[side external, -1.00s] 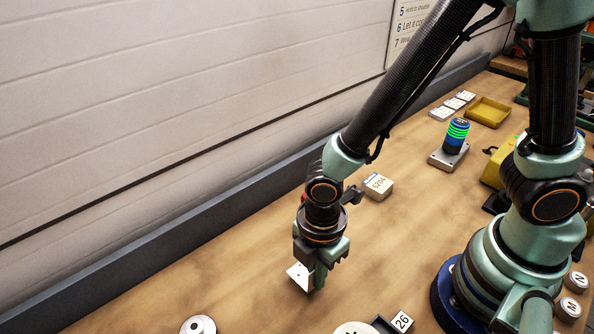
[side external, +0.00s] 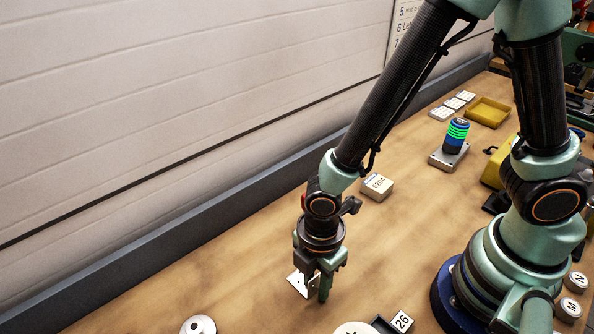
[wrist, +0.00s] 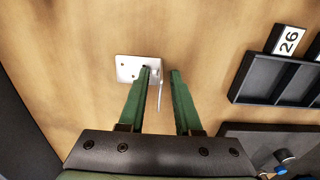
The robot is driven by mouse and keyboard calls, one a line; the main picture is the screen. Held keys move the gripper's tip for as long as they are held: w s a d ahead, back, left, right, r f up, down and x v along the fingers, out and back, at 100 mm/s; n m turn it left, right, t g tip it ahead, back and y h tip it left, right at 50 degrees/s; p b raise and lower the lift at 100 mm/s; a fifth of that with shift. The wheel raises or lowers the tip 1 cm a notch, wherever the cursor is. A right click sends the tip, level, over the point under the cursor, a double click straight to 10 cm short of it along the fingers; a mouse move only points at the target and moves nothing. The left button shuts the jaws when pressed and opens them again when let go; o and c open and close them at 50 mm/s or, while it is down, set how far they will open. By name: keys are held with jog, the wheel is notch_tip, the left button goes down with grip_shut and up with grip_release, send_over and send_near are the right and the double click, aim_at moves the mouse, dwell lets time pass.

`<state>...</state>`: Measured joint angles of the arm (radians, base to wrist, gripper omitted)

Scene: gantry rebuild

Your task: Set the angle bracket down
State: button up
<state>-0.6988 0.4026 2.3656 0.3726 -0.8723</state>
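The angle bracket (side external: 298,284) is a small pale metal piece, seen at my fingertips in the side view. In the wrist view the bracket (wrist: 128,69) shows one flat plate with holes, and its other flange stands between my fingers. It appears to rest on the wooden bench. My gripper (side external: 316,294) is open low over the bench. In the wrist view the gripper (wrist: 161,72) has a clear gap on the right of the flange. The left finger is close to the flange and covers part of the bracket; whether they touch I cannot tell.
A dark divided tray (wrist: 282,80) marked 26 lies right of the bracket in the wrist view. A round metal part (side external: 198,325) lies at the front. A labelled block (side external: 377,187) and a green-lit beacon (side external: 455,136) stand further back. Bench around the bracket is clear.

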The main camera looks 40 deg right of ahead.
jog(key=shift+r, duration=0.1)
notch_tip(320, 180, up, 12)
jog(key=shift+f, duration=0.15)
jog(key=w+d+r+m+t, duration=0.2)
jog(key=d+r+m, duration=0.4)
jog(key=d+m, duration=0.3)
jog(key=w+d+r+m+t, duration=0.3)
jog(key=d+r+m, duration=0.3)
jog(key=d+m, duration=0.3)
jog(key=shift+w+d+r+t, duration=0.3)
jog(key=shift+w+d, duration=0.15)
jog(key=shift+d, duration=0.05)
